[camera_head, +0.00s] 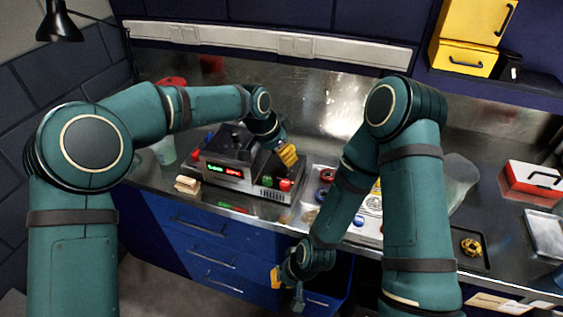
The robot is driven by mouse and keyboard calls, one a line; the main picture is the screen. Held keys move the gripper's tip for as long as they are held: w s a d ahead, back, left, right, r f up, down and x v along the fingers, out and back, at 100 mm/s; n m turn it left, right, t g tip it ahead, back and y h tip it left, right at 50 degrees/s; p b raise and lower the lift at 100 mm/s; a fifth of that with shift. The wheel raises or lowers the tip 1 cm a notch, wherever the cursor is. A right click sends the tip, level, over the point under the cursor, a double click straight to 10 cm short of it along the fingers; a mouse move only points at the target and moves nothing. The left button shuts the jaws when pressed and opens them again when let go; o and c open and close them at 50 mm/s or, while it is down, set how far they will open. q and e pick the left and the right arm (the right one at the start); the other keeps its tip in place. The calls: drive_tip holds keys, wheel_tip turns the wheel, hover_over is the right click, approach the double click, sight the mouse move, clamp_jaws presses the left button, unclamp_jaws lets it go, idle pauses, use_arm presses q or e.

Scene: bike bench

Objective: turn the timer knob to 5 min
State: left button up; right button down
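A grey bench device (225,173) stands on the metal worktop, left of the middle. Its front has a dark display with green and red digits (225,172), a green button or knob (267,181) and a red one (285,184). I cannot make out which part is the timer knob or where it points. My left gripper (287,154), with yellow fingers, is at the right side of the device's top; its finger gap is not clear. My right gripper (287,288) hangs low in front of the bench, its fingertips apart and nothing visible between them.
Blue drawers (197,240) run under the worktop, and one near my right gripper appears pulled out. A small tan block (187,185) lies left of the device. A dark tray with a yellow ring (471,246) and a red and white box (533,181) are at the right.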

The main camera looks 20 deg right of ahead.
sight(282, 166)
use_arm(q)
wheel_tip(282, 166, up, 6)
drive_tip(key=shift+f, duration=0.1)
drive_tip(key=shift+s+f, duration=0.1)
drive_tip(key=shift+s, duration=0.05)
idle(0.5)
